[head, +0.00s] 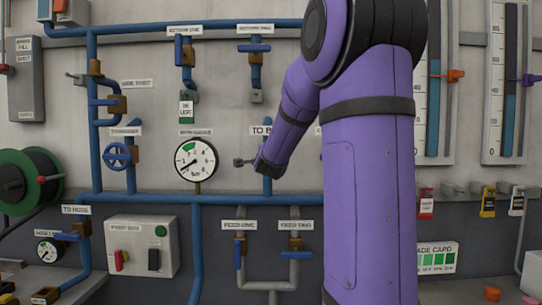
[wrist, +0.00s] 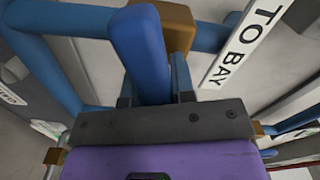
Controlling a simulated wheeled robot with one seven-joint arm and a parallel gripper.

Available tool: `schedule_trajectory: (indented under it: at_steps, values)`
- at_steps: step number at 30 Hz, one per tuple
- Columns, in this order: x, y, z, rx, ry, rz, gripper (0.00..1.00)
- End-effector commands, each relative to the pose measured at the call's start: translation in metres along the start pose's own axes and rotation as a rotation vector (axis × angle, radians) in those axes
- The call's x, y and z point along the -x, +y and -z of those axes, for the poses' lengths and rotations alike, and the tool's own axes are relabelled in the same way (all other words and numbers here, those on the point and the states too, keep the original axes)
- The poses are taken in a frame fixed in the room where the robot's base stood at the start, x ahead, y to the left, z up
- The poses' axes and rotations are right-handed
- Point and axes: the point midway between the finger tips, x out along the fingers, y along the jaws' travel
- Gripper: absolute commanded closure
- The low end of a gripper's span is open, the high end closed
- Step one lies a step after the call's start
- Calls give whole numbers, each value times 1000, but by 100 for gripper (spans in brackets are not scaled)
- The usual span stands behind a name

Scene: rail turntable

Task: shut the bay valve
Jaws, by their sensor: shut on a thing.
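The bay valve shows in the wrist view as a blue lever handle (wrist: 140,45) in front of a brass-coloured body (wrist: 178,28) on blue pipe. A white "TO BAY" label (wrist: 247,38) is beside it. My gripper (wrist: 155,82) is shut on the blue handle, one finger on each side.
A pressure gauge (head: 196,165) is left of my arm. A small metal knob (head: 240,162) stands out close to the wrist. A horizontal blue pipe (head: 230,198) runs below. Feed valves (head: 239,248) are under it, and a pump box (head: 142,246) is at lower left.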

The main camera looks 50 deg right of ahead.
Motion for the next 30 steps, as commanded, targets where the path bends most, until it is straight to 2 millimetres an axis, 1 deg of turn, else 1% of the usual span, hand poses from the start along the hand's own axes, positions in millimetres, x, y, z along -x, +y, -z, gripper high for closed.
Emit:
schedule_trajectory:
  at_steps: [6,13,20,30]
  values:
    - [0,4,0,-166,0,-2,100]
    - [0,6,0,-284,0,-3,100]
    - [0,6,-1,-341,0,-3,100]
    - [0,7,-1,-353,1,-4,100]
